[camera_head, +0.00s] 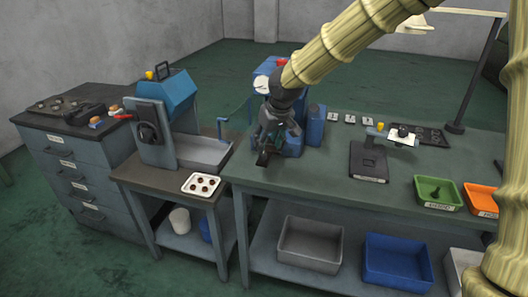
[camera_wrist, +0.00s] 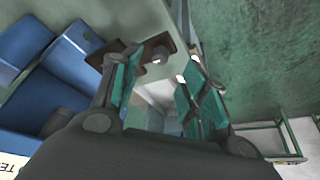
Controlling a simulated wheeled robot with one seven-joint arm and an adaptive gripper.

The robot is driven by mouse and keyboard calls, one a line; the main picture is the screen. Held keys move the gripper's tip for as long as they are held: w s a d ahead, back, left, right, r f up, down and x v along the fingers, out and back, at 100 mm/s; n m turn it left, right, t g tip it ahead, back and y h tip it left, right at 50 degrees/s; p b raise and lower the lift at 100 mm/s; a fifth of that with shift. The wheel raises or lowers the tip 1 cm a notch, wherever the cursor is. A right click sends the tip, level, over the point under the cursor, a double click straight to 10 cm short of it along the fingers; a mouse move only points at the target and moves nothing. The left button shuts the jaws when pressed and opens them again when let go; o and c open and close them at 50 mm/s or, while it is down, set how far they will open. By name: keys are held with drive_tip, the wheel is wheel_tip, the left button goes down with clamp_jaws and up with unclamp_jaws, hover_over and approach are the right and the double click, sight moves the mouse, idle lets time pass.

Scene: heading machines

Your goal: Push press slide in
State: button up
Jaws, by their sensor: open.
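A blue press (camera_head: 291,143) stands at the back left of the green workbench, partly hidden behind my arm and gripper. My gripper (camera_head: 268,148) is in front of its left side, above the bench's left end. In the wrist view my gripper (camera_wrist: 163,95) is open, with teal pads on both fingers and nothing clearly held between them. A dark brown part with a small round light spot (camera_wrist: 158,58) shows beyond the fingertips; it may be the press slide, but I cannot tell whether a finger touches it. Blue press surfaces (camera_wrist: 50,95) fill the left of the wrist view.
The green bench (camera_head: 310,180) is clear in front of the press. A blue machine (camera_head: 178,95) with a grey tray stands to the left, beside a white holed plate (camera_head: 201,185). A black stand (camera_head: 369,160), a green bin (camera_head: 437,193) and an orange bin (camera_head: 481,200) are to the right.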

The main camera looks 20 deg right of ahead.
sight(264, 154)
drive_tip(key=shift+p+x, duration=0.3)
drive_tip(key=shift+x, duration=2.75)
drive_tip(key=shift+s, duration=0.1)
clamp_jaws()
